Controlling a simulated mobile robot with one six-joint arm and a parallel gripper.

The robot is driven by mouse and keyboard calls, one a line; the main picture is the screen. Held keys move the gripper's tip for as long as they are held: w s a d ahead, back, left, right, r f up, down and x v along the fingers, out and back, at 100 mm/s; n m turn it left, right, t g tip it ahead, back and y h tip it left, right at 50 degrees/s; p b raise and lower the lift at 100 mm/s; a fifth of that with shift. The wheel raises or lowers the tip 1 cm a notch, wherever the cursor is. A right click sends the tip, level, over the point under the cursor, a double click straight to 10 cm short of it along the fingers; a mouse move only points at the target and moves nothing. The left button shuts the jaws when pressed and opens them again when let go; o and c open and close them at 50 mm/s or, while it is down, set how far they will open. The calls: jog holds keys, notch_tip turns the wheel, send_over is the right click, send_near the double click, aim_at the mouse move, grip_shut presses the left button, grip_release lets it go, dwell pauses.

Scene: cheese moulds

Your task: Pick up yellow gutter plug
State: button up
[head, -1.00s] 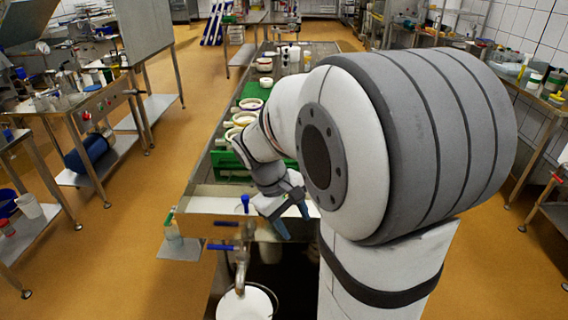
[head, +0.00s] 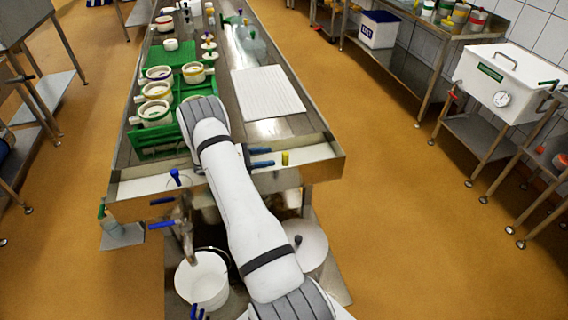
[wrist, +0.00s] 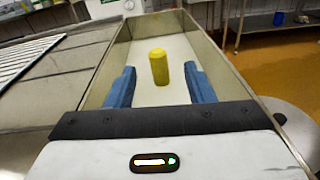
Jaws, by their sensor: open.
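The yellow gutter plug (wrist: 159,67) stands upright on the pale floor of the gutter (wrist: 181,47) in the wrist view, beyond my fingertips and roughly centred between them. It shows small in the head view (head: 285,158) at the table's front end. My gripper (wrist: 160,86) is open and empty, its two blue fingers on either side of the line to the plug and not touching it. In the head view its blue fingers (head: 262,157) point right towards the plug, a short way left of it.
A blue plug (head: 175,177) stands in the left part of the gutter. A green crate with several moulds (head: 155,110) and a white ribbed mat (head: 268,92) lie on the table behind. Metal walls flank the gutter.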

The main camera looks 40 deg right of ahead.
aim_at(285, 163)
jog(key=f, duration=0.1)
jog(key=d+f+n+h, duration=0.1)
jog(key=shift+d+f, duration=0.25)
jog(key=shift+f, duration=0.05)
jog(key=p+x, duration=0.4)
jog(key=x, duration=0.4)
jog(key=shift+s+a, duration=0.15)
grip_shut()
